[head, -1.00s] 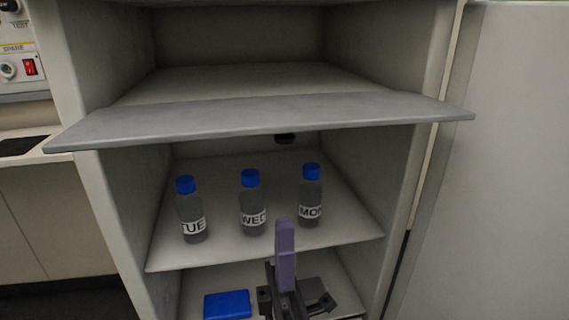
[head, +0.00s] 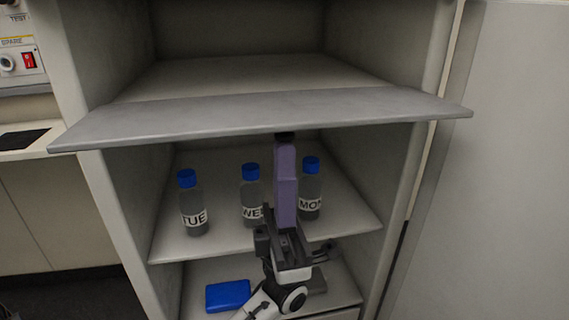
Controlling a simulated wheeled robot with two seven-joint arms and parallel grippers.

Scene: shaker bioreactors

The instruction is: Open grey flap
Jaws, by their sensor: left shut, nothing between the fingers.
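The grey flap (head: 260,115) is a wide flat panel that sticks out across the front of the cabinet, above the bottle shelf. My right gripper is not in view.
Three blue-capped bottles stand on the shelf: TUE (head: 192,205), WED (head: 250,195), partly covered by my gripper, and MON (head: 310,188). A blue box (head: 228,295) lies on the lower shelf. The cabinet's side walls bound the space. A pale panel (head: 500,180) stands at right.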

